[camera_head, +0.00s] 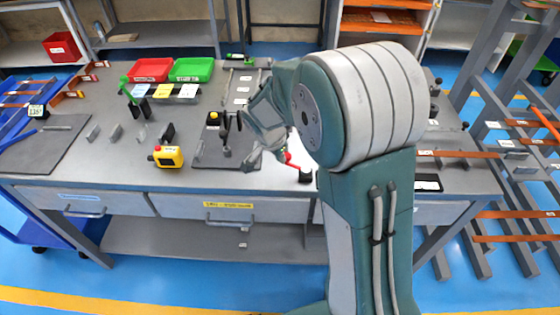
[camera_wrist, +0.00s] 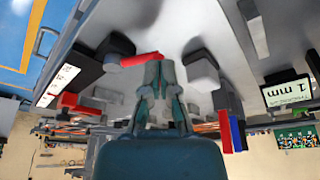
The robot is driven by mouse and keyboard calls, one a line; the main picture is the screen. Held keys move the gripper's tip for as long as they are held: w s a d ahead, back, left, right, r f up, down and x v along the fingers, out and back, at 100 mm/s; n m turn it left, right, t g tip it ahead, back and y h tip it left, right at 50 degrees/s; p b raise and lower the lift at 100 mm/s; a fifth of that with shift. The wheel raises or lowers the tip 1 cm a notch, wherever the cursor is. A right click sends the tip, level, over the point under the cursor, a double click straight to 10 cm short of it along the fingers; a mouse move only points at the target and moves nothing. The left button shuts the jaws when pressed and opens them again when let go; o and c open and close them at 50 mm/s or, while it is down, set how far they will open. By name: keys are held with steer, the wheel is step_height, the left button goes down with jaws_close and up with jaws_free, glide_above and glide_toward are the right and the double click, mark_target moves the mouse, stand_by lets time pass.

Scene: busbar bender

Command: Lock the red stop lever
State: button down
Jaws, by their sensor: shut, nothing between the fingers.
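The red stop lever (camera_head: 291,160) shows in the head view as a small red handle above a black base (camera_head: 305,175) near the front of the bench. In the wrist view the red lever (camera_wrist: 140,60) lies roughly sideways, with its left end at a dark block (camera_wrist: 114,50). My gripper (camera_wrist: 159,76) is shut with nothing held between its fingers. Its fingertips are right at the lever's right end and overlap it in the picture; I cannot tell whether they touch. In the head view my gripper (camera_head: 264,150) is just left of the lever, and my arm hides the bench to the right.
A yellow control box (camera_head: 168,157) stands on the grey bench (camera_head: 120,165) to the left. Red (camera_head: 151,70) and green (camera_head: 191,70) bins are at the back. A grey block (camera_wrist: 203,72) stands right of the fingers in the wrist view.

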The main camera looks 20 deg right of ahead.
steer(key=w+m, duration=0.1)
steer(key=m, duration=0.1)
steer(key=w+d+m+g, duration=0.1)
steer(key=shift+d+m, duration=0.15)
steer(key=shift+m, duration=0.25)
steer(key=w+d+m+g, duration=0.1)
steer(key=m, duration=0.1)
steer(key=shift+w+d+m+h, duration=0.1)
steer(key=shift+d+m+h, duration=0.05)
steer(key=shift+m+h, duration=0.15)
steer(key=d+m, duration=0.1)
steer(key=m, duration=0.1)
steer(key=w+d+m+g, duration=0.1)
steer(key=m, duration=0.1)
steer(key=shift+d+m, duration=0.3)
steer(key=shift+w+d, duration=0.1)
steer(key=shift+d, duration=0.35)
steer(key=shift+w, duration=0.15)
